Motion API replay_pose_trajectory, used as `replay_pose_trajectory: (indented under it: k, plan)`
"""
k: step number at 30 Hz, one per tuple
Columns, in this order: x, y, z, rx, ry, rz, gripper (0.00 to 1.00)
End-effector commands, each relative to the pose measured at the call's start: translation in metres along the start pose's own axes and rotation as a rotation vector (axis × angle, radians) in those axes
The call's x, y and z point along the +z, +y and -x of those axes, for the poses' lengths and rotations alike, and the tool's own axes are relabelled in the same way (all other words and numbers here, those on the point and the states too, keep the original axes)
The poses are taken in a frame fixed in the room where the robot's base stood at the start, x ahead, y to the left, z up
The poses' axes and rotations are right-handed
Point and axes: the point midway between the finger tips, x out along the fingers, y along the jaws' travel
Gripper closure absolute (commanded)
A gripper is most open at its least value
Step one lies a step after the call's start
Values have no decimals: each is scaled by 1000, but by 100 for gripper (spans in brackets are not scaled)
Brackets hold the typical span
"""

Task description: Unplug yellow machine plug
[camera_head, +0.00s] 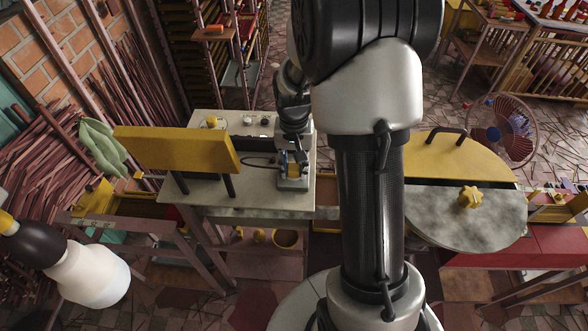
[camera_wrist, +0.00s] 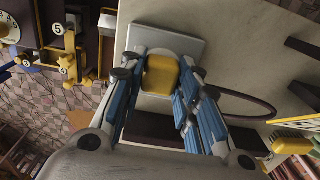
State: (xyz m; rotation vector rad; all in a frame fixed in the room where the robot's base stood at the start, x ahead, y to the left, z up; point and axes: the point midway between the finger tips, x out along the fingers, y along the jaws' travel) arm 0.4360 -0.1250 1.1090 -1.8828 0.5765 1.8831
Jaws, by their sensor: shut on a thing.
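The yellow plug (camera_wrist: 161,75) sits between the two fingers of my gripper (camera_wrist: 160,82) in the wrist view, with a pale socket plate (camera_wrist: 190,46) behind it. My gripper is shut on the plug. In the head view my gripper (camera_head: 293,163) points down at the plate (camera_head: 292,183) on the grey table, and the plug is mostly hidden by the fingers. A dark cable (camera_wrist: 245,97) curves away from the plug's side; it also shows in the head view (camera_head: 258,160). I cannot tell whether the plug is fully seated in the socket.
A yellow slanted board (camera_head: 180,147) stands on the grey table (camera_head: 260,200) left of my gripper. A round yellow-and-grey machine (camera_head: 465,215) stands to the right.

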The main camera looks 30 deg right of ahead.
Motion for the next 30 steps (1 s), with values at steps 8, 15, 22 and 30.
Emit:
replay_pose_trajectory:
  k: [8, 15, 22, 30]
  plan:
    - [0, 0, 0, 0, 0, 0, 94]
    - [0, 0, 0, 0, 0, 0, 100]
    - [0, 0, 4, 0, 1, 0, 100]
    - [0, 0, 15, 0, 1, 0, 100]
